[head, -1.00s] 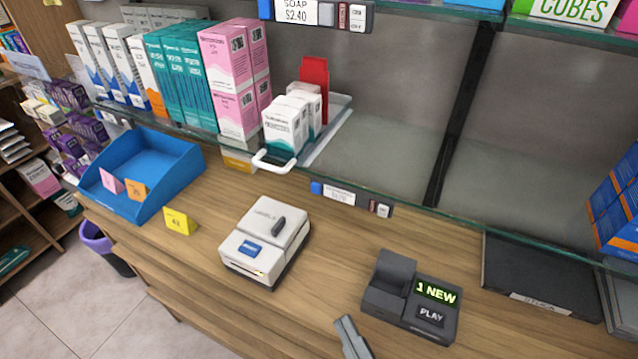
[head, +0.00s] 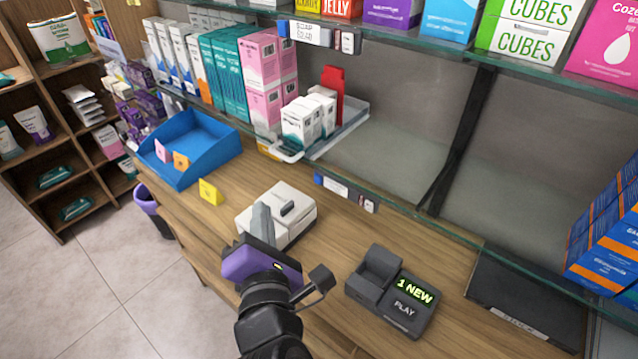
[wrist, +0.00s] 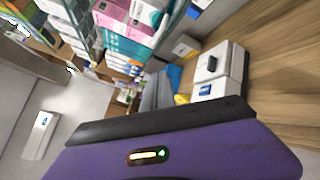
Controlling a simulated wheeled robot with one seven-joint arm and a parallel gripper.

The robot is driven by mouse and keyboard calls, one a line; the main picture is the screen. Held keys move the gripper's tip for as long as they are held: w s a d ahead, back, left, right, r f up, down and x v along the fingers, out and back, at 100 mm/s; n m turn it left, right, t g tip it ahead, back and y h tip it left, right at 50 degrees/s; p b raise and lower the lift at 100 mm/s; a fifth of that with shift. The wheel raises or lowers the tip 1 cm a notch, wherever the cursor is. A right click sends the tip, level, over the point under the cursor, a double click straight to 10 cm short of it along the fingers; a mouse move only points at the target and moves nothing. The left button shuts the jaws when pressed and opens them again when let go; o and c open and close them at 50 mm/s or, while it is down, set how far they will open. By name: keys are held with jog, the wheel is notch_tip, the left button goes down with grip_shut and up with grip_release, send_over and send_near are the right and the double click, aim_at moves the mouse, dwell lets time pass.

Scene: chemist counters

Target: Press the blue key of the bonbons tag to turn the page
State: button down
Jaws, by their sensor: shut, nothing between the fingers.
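A shelf tag (head: 345,191) with a blue key (head: 318,179) at its left end sits on the lower glass shelf's front edge; its print is too small to read. A second tag (head: 318,37), reading SOAP, is on the upper shelf edge, with a blue key at its left end too. I cannot see the word bonbons on either. My gripper (head: 262,212), with a purple body, is shut and empty. In the head view its fingers overlap the white machine, left of and below the lower tag. The wrist view shows its grey fingers (wrist: 156,90), but no tag clearly.
The white machine (head: 292,207) and a dark device (head: 400,300) reading 1 NEW, PLAY stand on the wooden counter. A blue tray (head: 205,160) and a yellow marker (head: 210,192) are at left. A white-handled tray (head: 345,135) with boxes juts over the lower shelf edge.

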aim_at(318, 179)
jog(key=shift+d+f+n+h, duration=0.6)
jog(key=shift+d+f+n, duration=0.15)
jog(key=shift+n, duration=0.35)
jog(key=w+d+p, duration=0.1)
jog(key=w+d, duration=0.4)
jog(key=w, duration=0.2)
jog(key=shift+d, duration=0.2)
jog(key=shift+w+d+p, duration=0.15)
jog(key=shift+w+p, duration=0.05)
jog(key=shift+p, duration=0.25)
dwell(1.4)
